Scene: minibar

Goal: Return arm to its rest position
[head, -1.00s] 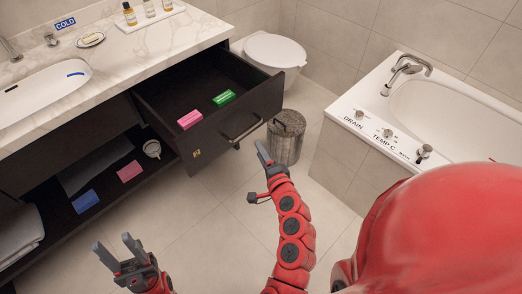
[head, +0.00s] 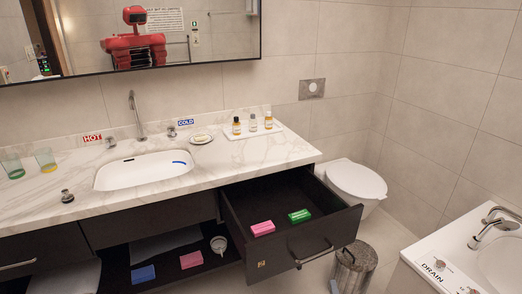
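My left gripper is not in view. A small grey tip, which looks like my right gripper (head: 334,287), shows at the bottom edge in front of the open drawer (head: 308,240). The rest of that arm is out of the picture, and I cannot tell whether the gripper is open or shut. Nothing can be seen held in it. A pink box (head: 262,228) and a green box (head: 299,216) lie apart inside the drawer.
A metal bin (head: 354,266) stands right of the drawer, near the toilet (head: 357,182). The marble counter (head: 245,165) holds small bottles. The lower shelf has a blue box (head: 142,274) and another pink box (head: 192,259).

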